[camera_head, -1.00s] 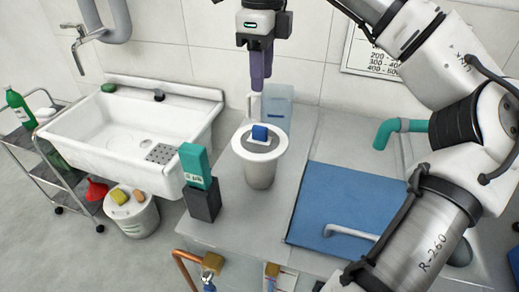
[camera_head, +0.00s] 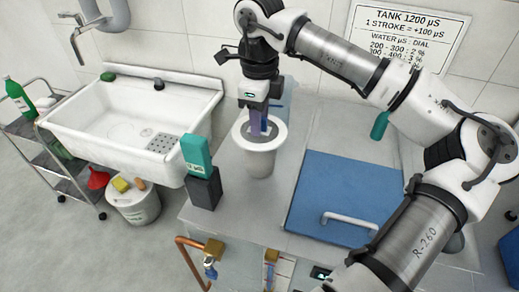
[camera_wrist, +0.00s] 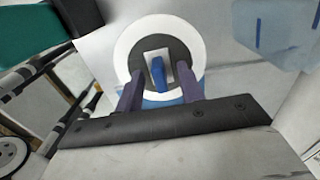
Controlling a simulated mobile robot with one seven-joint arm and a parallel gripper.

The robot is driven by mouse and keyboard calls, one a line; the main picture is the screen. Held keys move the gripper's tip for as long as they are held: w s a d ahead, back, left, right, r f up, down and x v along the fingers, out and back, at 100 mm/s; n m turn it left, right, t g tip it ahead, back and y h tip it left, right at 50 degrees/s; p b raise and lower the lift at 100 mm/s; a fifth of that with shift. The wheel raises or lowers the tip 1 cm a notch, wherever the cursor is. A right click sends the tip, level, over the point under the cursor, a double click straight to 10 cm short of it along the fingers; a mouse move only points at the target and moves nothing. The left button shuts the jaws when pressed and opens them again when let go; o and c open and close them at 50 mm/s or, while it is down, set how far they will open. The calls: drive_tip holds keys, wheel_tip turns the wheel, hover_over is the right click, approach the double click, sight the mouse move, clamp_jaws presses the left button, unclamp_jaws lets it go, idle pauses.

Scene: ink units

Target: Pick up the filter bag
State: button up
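A small blue piece (camera_wrist: 158,76) on a pale patch, which I take for the filter bag, sits on the dark round top of a white-rimmed grey vessel (camera_head: 259,162). The vessel's white rim (camera_wrist: 122,50) also shows in the wrist view. My gripper (camera_head: 259,130) is open and points down over the vessel's top, largely hiding the blue piece in the head view. In the wrist view my two purple fingers (camera_wrist: 160,80) stand apart on either side of the blue piece. I cannot tell whether they touch it.
A green box on a dark block (camera_head: 203,186) stands left of the vessel. A blue panel with a pale handle (camera_head: 325,190) lies to the right. A white sink (camera_head: 125,85) is at left. A pale blue container is close behind my gripper.

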drive_tip(key=shift+f, duration=0.3)
clamp_jaws()
drive_tip(key=shift+r, duration=0.15)
